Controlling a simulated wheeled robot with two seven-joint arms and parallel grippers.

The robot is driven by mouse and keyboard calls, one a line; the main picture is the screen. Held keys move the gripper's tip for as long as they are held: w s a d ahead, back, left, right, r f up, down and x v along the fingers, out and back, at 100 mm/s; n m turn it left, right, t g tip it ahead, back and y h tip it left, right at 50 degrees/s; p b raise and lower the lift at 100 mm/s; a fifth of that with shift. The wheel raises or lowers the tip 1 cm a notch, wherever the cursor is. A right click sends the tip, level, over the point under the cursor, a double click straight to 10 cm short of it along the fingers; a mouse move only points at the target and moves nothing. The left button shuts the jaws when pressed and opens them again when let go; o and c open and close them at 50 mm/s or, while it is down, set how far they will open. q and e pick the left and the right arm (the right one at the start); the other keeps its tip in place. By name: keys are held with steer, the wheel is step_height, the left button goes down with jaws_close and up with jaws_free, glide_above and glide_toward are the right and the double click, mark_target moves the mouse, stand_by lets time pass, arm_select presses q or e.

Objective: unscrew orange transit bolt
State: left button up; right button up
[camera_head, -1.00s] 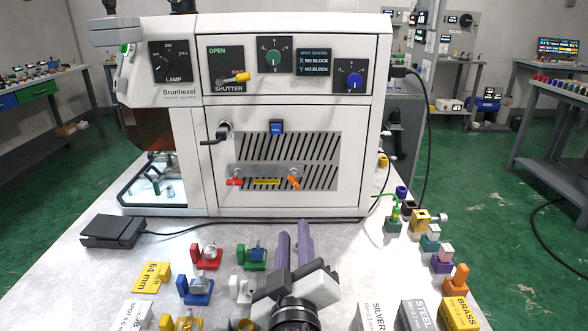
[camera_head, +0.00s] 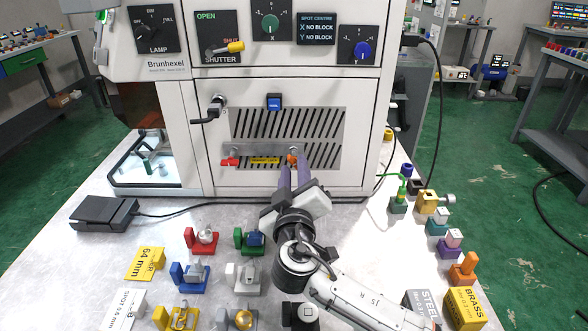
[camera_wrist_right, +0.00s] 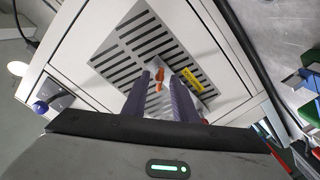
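The orange transit bolt (camera_head: 292,160) sits at the right end of the metal bar (camera_head: 240,151) on the front panel of the white machine. Its orange handle also shows in the right wrist view (camera_wrist_right: 159,78). My right gripper (camera_head: 294,166) is just in front of the bolt, its two purple fingers pointing at the panel. In the right wrist view the fingers are apart, with the orange handle seen between their tips. I cannot tell whether they touch it. A red bolt (camera_head: 230,162) is at the bar's left end. My left gripper is not in view.
A yellow label (camera_head: 265,160) lies on the bar between the bolts. Several coloured fixtures with parts stand on the table, including a red one (camera_head: 202,240). A black pedal (camera_head: 104,214) is at left. BRASS (camera_head: 465,306) and STEEL boxes stand at the front right.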

steer(key=shift+w, duration=0.15)
jaws_close()
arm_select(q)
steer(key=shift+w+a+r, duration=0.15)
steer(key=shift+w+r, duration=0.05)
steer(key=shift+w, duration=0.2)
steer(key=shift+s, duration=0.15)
arm_select(e)
steer(key=shift+n, duration=0.4)
steer(key=n+p, duration=0.1)
steer(key=n, duration=0.3)
steer(key=shift+r+n, duration=0.1)
steer(key=shift+n, duration=0.2)
steer(key=shift+n+p, duration=0.75)
steer(key=shift+n, duration=0.45)
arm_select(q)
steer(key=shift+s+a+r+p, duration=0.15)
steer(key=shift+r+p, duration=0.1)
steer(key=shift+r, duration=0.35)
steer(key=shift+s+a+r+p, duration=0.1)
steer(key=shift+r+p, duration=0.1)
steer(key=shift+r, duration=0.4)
arm_select(e)
steer(key=shift+n, duration=1.2)
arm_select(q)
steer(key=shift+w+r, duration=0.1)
arm_select(e)
jaws_free()
